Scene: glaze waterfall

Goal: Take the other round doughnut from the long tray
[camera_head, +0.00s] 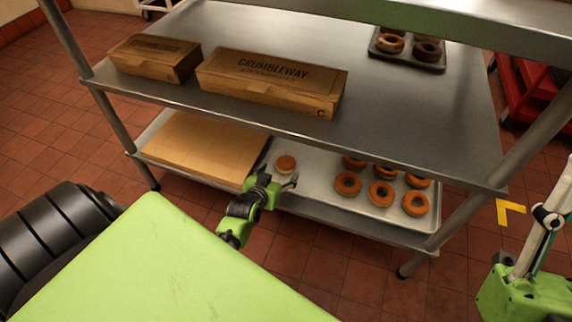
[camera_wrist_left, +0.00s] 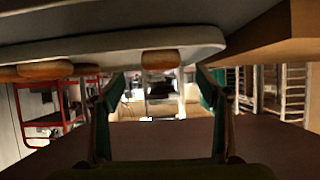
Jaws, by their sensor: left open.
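The long metal tray (camera_head: 315,196) lies on the lower shelf. A round doughnut without a visible hole (camera_head: 286,164) sits alone near the tray's left end. Several ring doughnuts (camera_head: 381,194) sit farther right on the tray. My left gripper (camera_head: 280,181) is at the tray's front edge, just in front of the round doughnut, open and empty. In the left wrist view the round doughnut (camera_wrist_left: 160,60) shows beyond and between the open fingers (camera_wrist_left: 160,85), apart from them. Only part of my right arm shows at the right edge; its gripper is not seen.
A flat tan box or board (camera_head: 205,146) lies left of the tray. The upper shelf (camera_head: 390,120) overhangs the tray's back. It carries two cardboard boxes (camera_head: 155,58) (camera_head: 270,82) and a small dark doughnut tray (camera_head: 405,61). A shelf post (camera_head: 455,218) stands at the right.

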